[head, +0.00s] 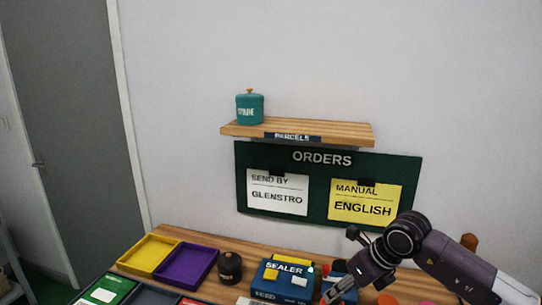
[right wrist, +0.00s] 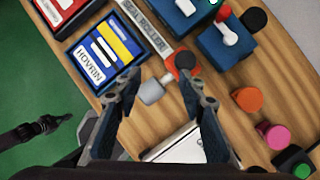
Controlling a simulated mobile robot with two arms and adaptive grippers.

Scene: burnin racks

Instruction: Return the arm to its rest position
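My right arm comes in from the right in the head view, and its gripper (head: 338,291) is over the front of the wooden bench, right of the blue sealer. In the right wrist view the gripper (right wrist: 160,88) is open, its two fingers apart. A grey block (right wrist: 151,92) and a red-and-black round piece (right wrist: 184,62) show between and beyond the fingertips, and nothing looks gripped. No left arm shows in the head view. A dark jointed part (right wrist: 38,130) at the left of the right wrist view may be my left gripper; its fingers are unclear.
The bench (head: 222,287) holds a yellow tray (head: 148,256), a purple tray (head: 186,266), a dark pot (head: 230,267) and the blue sealer (head: 283,280). A shelf (head: 340,134) with a teal tin (head: 249,107) and the orders board (head: 322,215) are behind.

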